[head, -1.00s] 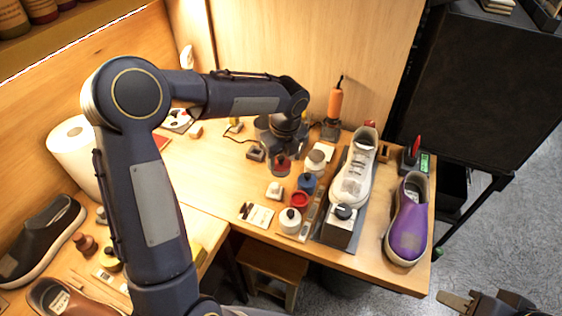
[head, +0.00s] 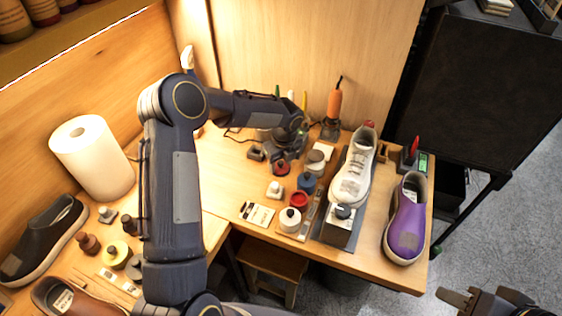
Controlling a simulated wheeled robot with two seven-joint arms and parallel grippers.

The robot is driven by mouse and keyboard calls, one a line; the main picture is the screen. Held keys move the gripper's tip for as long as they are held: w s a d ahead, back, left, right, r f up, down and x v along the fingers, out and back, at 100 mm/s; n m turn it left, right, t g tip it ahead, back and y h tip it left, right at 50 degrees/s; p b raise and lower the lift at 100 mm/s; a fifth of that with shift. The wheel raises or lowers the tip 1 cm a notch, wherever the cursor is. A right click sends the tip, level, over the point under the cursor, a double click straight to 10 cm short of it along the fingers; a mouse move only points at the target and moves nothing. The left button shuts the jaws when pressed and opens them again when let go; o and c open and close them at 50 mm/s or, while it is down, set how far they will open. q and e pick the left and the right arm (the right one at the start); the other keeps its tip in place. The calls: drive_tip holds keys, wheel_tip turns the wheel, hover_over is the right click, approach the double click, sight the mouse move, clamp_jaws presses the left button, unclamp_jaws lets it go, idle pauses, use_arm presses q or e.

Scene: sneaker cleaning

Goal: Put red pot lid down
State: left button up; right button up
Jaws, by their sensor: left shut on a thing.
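The red pot lid (head: 281,169), a small red disc with a dark knob, is at the back of the table's right section. My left gripper (head: 283,158) is above it and shut on its knob; the fingers are small and partly hidden by the wrist. I cannot tell whether the lid touches the table. The open red pot (head: 299,200) stands in front of it, showing its red inside. My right gripper (head: 455,298) is partly in view at the bottom right, away from the table, and its opening is unclear.
A white sneaker (head: 354,177) on a stand and a purple shoe (head: 406,220) are to the right. A card (head: 258,214) lies in front.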

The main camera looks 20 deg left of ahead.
use_arm(q)
drive_tip(key=shift+f, duration=0.2)
drive_tip(key=o, duration=0.9)
drive_tip(key=shift+r, duration=0.1)
drive_tip(key=shift+o, duration=0.2)
